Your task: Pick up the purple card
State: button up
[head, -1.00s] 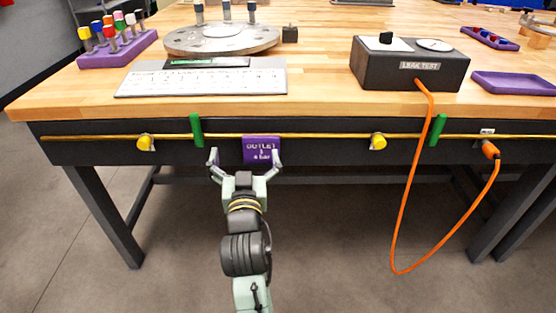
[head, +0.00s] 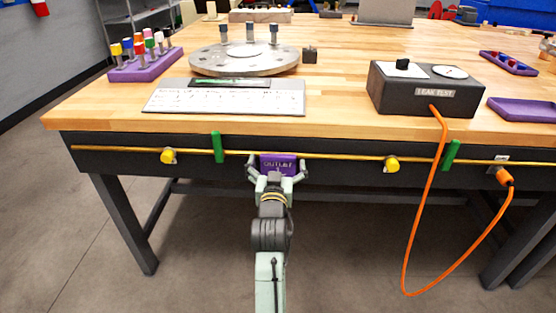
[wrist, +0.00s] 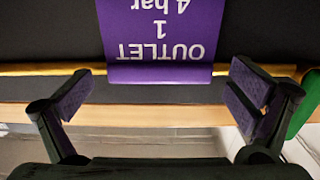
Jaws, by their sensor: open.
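The purple card (head: 279,160) hangs over the thin yellow rail (head: 330,156) on the dark front of the workbench. In the wrist view the card (wrist: 160,45) appears upside down, with the words OUTLET 1 4 bar. My gripper (head: 277,169) is in front of the card, its two fingers spread to either side of it in the head view. In the wrist view the open gripper (wrist: 157,95) has one finger at lower left and one at lower right, with nothing between the pads.
Green clips (head: 217,147) and yellow knobs (head: 391,164) sit along the rail on both sides. An orange hose (head: 414,225) loops down at the right from the leak test box (head: 426,91).

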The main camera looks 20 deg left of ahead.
jog(key=shift+w+a, duration=0.15)
jog(key=shift+w, duration=0.3)
jog(key=c, duration=1)
